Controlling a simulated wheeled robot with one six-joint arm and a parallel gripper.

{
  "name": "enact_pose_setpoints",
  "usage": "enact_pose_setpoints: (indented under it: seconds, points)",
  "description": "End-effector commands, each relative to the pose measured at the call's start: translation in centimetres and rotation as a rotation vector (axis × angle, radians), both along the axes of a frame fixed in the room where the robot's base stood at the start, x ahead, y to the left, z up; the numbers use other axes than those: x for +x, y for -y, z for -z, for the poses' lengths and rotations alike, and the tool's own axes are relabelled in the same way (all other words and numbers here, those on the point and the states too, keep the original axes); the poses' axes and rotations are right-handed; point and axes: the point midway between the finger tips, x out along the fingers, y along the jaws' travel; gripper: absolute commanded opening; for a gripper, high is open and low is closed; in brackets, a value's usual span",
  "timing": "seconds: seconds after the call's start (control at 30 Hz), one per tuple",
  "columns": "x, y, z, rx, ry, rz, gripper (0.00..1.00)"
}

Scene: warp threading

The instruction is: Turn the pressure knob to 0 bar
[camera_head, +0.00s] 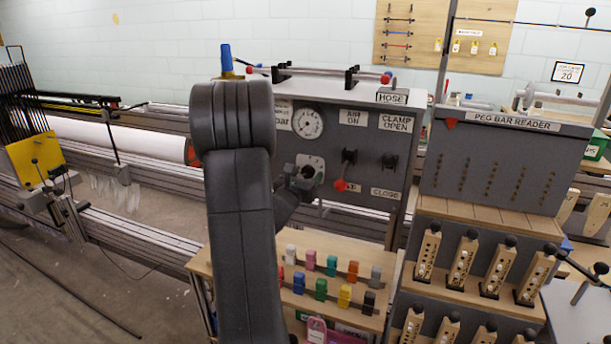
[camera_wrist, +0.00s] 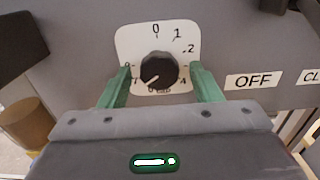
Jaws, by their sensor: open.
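The black round pressure knob (camera_wrist: 158,70) sits on a white dial plate (camera_wrist: 126,40) on the grey panel. The plate has 0 at the top, then 1 and 2 clockwise; the lower numbers are partly hidden. The knob's white mark points to the lower left, away from 0. My gripper (camera_wrist: 161,66) is open, with one green finger on each side of the knob and a visible gap on both sides. In the head view the knob's plate (camera_head: 318,160) is partly covered by my gripper (camera_head: 308,178).
A round pressure gauge (camera_head: 306,122) is above the knob. A red-tipped lever (camera_head: 341,185) is close to its right, by the OFF label (camera_wrist: 253,80). Coloured blocks (camera_head: 321,289) stand on wooden shelves below. A peg bar reader (camera_head: 490,165) is farther right.

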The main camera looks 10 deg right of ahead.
Motion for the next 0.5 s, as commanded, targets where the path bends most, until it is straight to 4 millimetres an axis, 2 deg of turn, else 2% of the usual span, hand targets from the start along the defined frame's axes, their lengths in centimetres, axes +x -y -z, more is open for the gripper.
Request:
enact_pose_setpoints:
  seconds: [0.17, 0.37, 0.4, 0.5]
  points:
    - [-0.01, -0.02, 0.01, 0.0, 0.0, 0.0, 0.56]
    - [-0.02, -0.04, 0.0, 0.0, 0.0, 0.0, 0.17]
    - [-0.02, -0.04, 0.0, 0.0, 0.0, 0.0, 0.13]
    - [-0.02, -0.04, 0.02, -0.002, -0.001, 0.0, 0.13]
